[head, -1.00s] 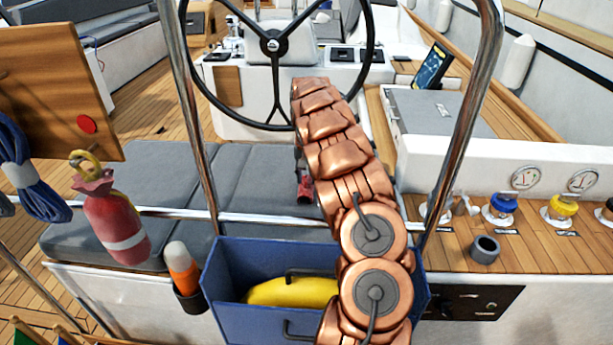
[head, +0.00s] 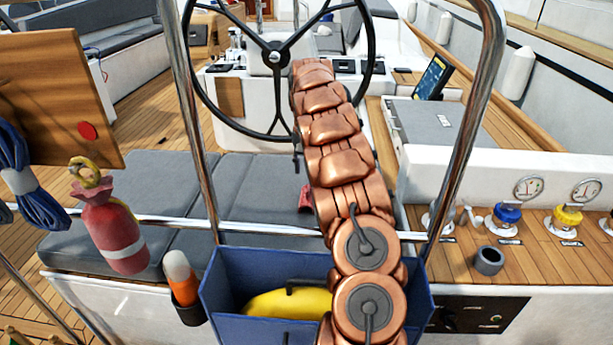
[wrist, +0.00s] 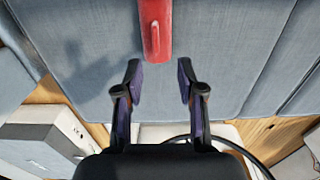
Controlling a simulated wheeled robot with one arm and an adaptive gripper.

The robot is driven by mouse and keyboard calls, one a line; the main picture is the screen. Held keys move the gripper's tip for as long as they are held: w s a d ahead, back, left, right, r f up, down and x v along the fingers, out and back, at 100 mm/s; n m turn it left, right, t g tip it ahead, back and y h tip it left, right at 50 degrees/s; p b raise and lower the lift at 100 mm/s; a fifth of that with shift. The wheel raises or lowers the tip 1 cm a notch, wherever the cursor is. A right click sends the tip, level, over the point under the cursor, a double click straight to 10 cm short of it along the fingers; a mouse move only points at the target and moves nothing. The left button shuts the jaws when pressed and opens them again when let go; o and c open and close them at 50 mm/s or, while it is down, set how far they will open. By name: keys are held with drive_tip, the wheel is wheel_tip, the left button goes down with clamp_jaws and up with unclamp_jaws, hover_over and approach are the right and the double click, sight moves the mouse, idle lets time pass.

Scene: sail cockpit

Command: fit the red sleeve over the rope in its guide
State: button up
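A red elongated piece (wrist: 155,28) lies on the grey-blue cushion at the top middle of the wrist view; I take it for the red sleeve but cannot be sure. It also shows as a small red patch in the head view (head: 306,198), partly hidden by my arm. My gripper (wrist: 159,74) is open and empty, with its two dark fingertips just short of the near end of the red piece and on either side of its line. In the head view my arm hides the gripper. I cannot make out the rope in its guide.
A steel rail (head: 190,130) and the steering wheel (head: 275,58) stand around my arm. A blue bin (head: 235,328) holds a yellow object (head: 290,302). A red bag (head: 112,232) hangs at left. Blue (head: 507,214) and yellow (head: 567,216) fittings stand on the right ledge.

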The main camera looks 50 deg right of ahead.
sight(307, 188)
drive_tip(key=shift+s+d+r, duration=0.1)
drive_tip(key=shift+d+r, duration=0.2)
drive_tip(key=shift+s+a+f+t+h, duration=0.1)
drive_tip(key=shift+f+t+h, duration=0.3)
drive_tip(key=shift+f, duration=1.05)
drive_tip(key=shift+s+a+f+t+h, duration=0.15)
drive_tip(key=shift+f+t+h, duration=0.25)
drive_tip(key=shift+f, duration=1)
drive_tip(key=shift+s+a+f+t+h, duration=0.1)
drive_tip(key=shift+f+t+h, duration=0.3)
drive_tip(key=shift+f, duration=1.05)
drive_tip(key=shift+c, duration=0.2)
clamp_jaws()
